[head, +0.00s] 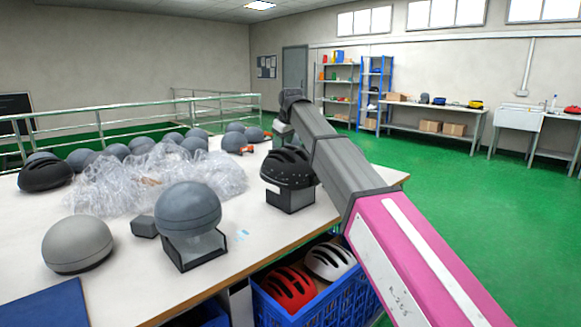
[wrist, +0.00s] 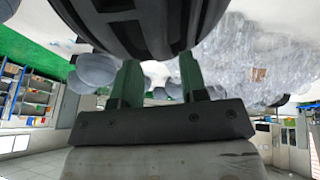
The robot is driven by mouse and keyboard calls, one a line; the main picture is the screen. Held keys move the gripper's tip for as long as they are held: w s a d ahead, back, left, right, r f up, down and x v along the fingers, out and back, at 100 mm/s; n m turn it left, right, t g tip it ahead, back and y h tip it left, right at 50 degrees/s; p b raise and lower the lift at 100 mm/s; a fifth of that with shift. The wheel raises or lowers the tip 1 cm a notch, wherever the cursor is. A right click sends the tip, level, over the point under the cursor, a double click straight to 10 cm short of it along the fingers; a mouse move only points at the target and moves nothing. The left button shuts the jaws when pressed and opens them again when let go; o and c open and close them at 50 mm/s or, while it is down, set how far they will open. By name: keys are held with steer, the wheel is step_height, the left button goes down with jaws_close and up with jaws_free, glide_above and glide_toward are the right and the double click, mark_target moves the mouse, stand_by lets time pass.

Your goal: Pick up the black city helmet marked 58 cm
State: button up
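A black vented helmet (head: 286,167) with pale studs sits on a dark stand (head: 291,198) near the table's right edge. Another dark helmet (head: 45,174) lies at the far left. No 58 cm marking is readable on either. My gripper reaches down just behind and above the stand helmet in the head view; its fingers are hidden there. In the wrist view my gripper (wrist: 158,75) shows two green fingers apart with a gap between them. A dark vented helmet (wrist: 140,25) fills the top of that view, close to the fingertips; contact cannot be told.
Crumpled clear plastic (head: 150,180) covers the table's middle, with several grey helmets behind it. A grey helmet (head: 188,208) on a stand and a pale grey helmet (head: 77,244) are nearer. A blue crate (head: 335,300) below the edge holds red and white helmets. Green floor is open at right.

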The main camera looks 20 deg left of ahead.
steer(key=x, duration=0.3)
steer(key=shift+a+f, duration=0.1)
steer(key=shift+f, duration=0.1)
jaws_close()
steer(key=shift+r, duration=0.15)
